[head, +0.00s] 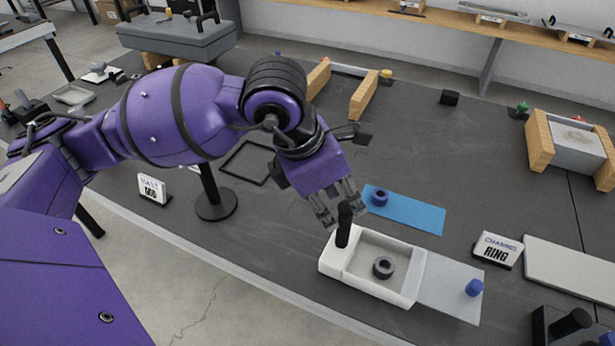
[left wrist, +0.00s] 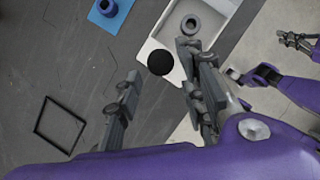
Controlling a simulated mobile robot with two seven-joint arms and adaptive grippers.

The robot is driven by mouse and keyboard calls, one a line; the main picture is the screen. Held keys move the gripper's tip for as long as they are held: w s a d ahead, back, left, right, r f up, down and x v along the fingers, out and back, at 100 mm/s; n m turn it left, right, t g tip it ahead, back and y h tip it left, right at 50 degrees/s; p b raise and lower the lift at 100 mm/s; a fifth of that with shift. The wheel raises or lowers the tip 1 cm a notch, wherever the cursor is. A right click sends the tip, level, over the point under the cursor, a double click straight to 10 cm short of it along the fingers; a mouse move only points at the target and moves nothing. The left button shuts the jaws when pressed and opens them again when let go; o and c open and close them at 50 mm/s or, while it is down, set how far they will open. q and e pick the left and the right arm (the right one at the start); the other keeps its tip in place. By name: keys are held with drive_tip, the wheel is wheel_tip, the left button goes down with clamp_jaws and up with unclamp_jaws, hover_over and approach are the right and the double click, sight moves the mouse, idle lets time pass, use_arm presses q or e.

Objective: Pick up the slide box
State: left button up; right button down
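The slide box, which I take to be the white tray-like box (head: 408,290) with an upright black handle (head: 343,228) at its left end, sits on the dark table. A dark ring (head: 383,267) lies inside it. My left gripper (head: 343,213) is open, pointing down over the handle, with a finger on either side of its top. In the left wrist view, the handle's round black top (left wrist: 160,62) shows between the spread fingertips, and part of the white box (left wrist: 228,33) shows behind. I cannot tell whether either finger touches the handle. My right gripper is not seen in the head view; purple arm parts show at the right of the wrist view.
A grey plate (head: 450,290) with a blue knob adjoins the box on the right. A blue mat (head: 410,210) with a dark blue ring lies behind it. A "CHANNEL RING" sign (head: 497,250) stands to the right. A black post on a round base (head: 215,205) stands to the left.

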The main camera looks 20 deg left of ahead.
sight(342, 206)
use_arm(q)
drive_tip(key=shift+x, duration=0.75)
drive_tip(key=x, duration=0.4)
drive_tip(key=shift+w, duration=0.2)
drive_tip(key=shift+s, duration=0.1)
drive_tip(key=shift+c, duration=0.5)
clamp_jaws()
